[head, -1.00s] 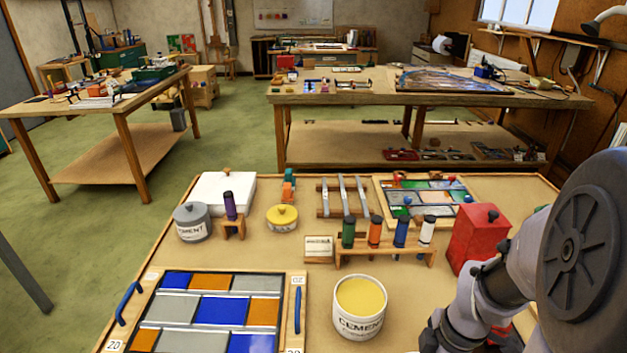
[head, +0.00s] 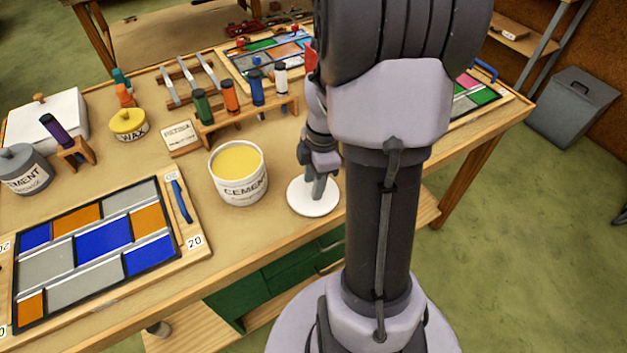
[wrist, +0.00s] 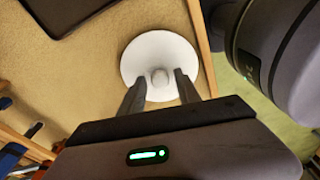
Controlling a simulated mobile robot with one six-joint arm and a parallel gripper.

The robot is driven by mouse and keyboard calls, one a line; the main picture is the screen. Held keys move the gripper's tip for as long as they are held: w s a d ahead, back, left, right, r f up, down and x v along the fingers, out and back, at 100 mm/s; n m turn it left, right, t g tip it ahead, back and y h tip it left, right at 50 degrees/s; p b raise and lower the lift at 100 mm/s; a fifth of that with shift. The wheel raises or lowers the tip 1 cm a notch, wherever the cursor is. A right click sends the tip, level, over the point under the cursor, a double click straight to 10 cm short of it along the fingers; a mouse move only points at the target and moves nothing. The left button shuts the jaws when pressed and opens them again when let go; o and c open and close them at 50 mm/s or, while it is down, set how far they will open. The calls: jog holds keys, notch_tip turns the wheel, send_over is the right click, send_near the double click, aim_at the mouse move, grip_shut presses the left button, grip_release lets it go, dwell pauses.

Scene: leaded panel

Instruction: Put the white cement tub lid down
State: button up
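The white cement tub lid (head: 314,197) is a round disc lying flat on the bench top near its front edge, to the right of the white cement tub (head: 240,190). The tub stands upright and uncovered, showing yellow contents. My gripper (head: 320,188) is low over the lid. In the wrist view the lid (wrist: 145,55) has a small round knob (wrist: 160,77) between the two fingertips of my gripper (wrist: 161,84). The fingers stand apart, with a gap seen on either side of the knob. My arm hides part of the bench behind the lid.
A leaded panel (head: 88,241) in a wooden frame lies at the left. A rack (head: 240,121) of coloured tubes stands behind the tub. The bench's front edge (head: 262,249) is close to the lid.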

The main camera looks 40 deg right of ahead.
notch_tip(320, 180, up, 12)
jog(key=d+r+p, duration=0.1)
jog(key=p, duration=0.5)
jog(key=a+r+m+t, duration=0.2)
jog(key=a+r+m, duration=0.45)
jog(key=a, duration=0.45)
jog(key=s+a+r+m+t, duration=0.1)
jog(key=s+a+r+m, duration=0.1)
jog(key=a+m, duration=0.3)
jog(key=s+a+r+m+t, duration=0.2)
jog(key=s+a+m, duration=0.3)
jog(key=a, duration=0.4)
jog(key=shift+r+m+y, duration=0.4)
jog(key=shift+r+m, duration=0.05)
